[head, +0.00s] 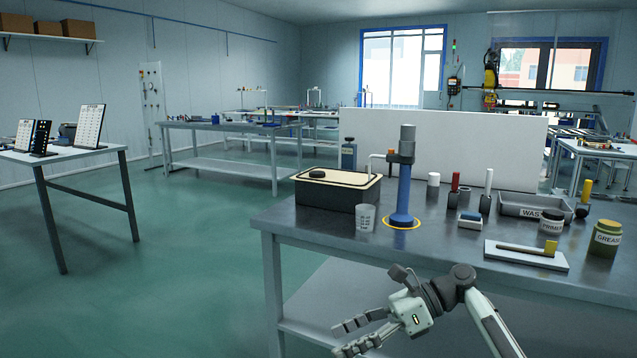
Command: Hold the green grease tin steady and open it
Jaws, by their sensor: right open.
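The green grease tin (604,239) stands upright at the right end of the dark workbench, near the picture's right edge. It has a pale label reading GREASE and a yellowish-green lid that looks closed. My right gripper (355,336) is in front of the bench's front edge, low in the picture. Its fingers point left and are spread open with nothing between them. It is well to the left of the tin and apart from it. My left gripper is not in this view.
The workbench (330,227) also holds a blue pump (403,190), a clear cup (365,217), a black box (337,192), a primer tin (551,222), a waste tray (530,208) and a white board with a yellow-headed tool (526,255). The bench's front middle is bare.

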